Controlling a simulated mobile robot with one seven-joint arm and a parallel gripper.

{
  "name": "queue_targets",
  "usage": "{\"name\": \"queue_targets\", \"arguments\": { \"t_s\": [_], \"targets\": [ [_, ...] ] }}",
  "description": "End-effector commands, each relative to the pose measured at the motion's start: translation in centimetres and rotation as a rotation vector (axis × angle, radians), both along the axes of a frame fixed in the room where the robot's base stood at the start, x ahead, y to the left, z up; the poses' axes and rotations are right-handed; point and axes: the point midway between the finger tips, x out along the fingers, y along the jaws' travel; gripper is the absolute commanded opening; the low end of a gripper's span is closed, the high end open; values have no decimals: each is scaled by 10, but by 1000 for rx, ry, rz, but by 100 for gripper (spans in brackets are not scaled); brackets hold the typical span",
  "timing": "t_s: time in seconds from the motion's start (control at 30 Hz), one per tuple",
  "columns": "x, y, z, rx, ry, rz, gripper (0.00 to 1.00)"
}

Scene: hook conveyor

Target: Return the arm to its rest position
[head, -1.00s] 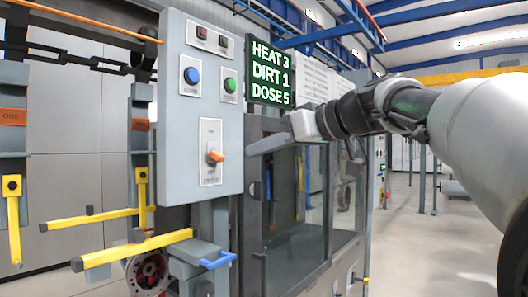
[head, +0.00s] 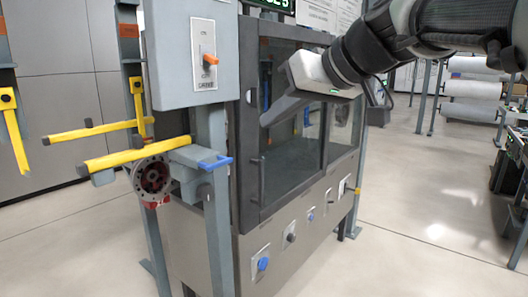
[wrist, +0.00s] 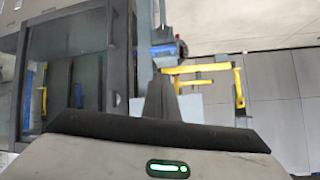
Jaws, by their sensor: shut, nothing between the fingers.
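My gripper (head: 268,119) shows in the head view in front of the machine's dark glazed cabinet (head: 250,150). It has a white body and grey fingers that are shut and empty, pointing down and left. My arm enters from the upper right. In the wrist view the closed fingers (wrist: 160,98) stick up from the middle of the bottom edge, with nothing between them.
A grey control panel (head: 172,60) with an orange-handled switch (head: 210,60) stands left of the gripper. Yellow hook arms (head: 135,154) and a red-grey flanged part (head: 152,178) are lower left. Knobs (head: 263,264) line the cabinet's lower front. Floor (head: 420,200) at right is open.

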Motion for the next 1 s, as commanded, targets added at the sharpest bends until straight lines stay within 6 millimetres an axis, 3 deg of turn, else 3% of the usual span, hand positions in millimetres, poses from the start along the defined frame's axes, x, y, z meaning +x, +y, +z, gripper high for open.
{"name": "queue_targets", "arguments": {
  "t_s": [0.03,0.1,0.2,0.4,0.6,0.67,0.87,1.0],
  "targets": [
    [-24,-9,-29,-32,66,-60,0],
    [-53,-25,-71,-77,158,-152,0],
    [-91,-48,-123,-137,251,-271,0],
    [-149,-87,-199,-233,352,-447,0],
    [-196,-120,-258,-312,395,-582,0],
    [-195,-121,-230,-313,394,-589,0],
    [-194,-120,-181,-313,397,-586,0],
    [-194,-120,-134,-312,397,-585,0]
  ]
}}
